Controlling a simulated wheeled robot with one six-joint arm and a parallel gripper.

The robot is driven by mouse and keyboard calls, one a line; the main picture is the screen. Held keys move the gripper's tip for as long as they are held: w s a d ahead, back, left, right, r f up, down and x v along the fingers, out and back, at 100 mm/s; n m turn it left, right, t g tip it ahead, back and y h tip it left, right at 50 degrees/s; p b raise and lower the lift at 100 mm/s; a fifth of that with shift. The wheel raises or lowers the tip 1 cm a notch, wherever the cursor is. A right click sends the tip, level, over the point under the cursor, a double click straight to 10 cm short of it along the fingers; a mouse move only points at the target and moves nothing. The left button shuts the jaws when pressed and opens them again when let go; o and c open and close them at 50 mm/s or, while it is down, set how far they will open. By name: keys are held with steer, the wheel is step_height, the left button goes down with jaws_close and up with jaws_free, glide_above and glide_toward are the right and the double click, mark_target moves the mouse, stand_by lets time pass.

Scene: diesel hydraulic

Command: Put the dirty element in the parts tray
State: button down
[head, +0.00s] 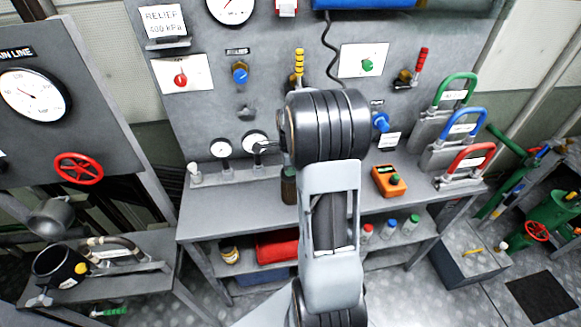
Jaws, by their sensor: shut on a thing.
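My arm rises through the middle of the head view, and its dark ribbed wrist hides most of my gripper (268,148). A small dark part of the gripper shows at the wrist's left side. A dark brown cylinder (289,187), which looks like the dirty element, shows just below the wrist, in front of the bench's back panel. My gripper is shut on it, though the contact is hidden. I cannot tell for sure which thing is the parts tray.
The grey bench (228,205) has gauges and valves behind it. An orange device (388,181) and coloured-handled holders (470,160) stand right. A red item (277,246) and small bottles (390,228) sit on the lower shelf. A side table (130,278) at left carries a black cup (58,268).

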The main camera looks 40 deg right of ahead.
steer(key=shift+f, duration=0.15)
steer(key=c, duration=1.7)
jaws_free()
steer(key=o, duration=0.5)
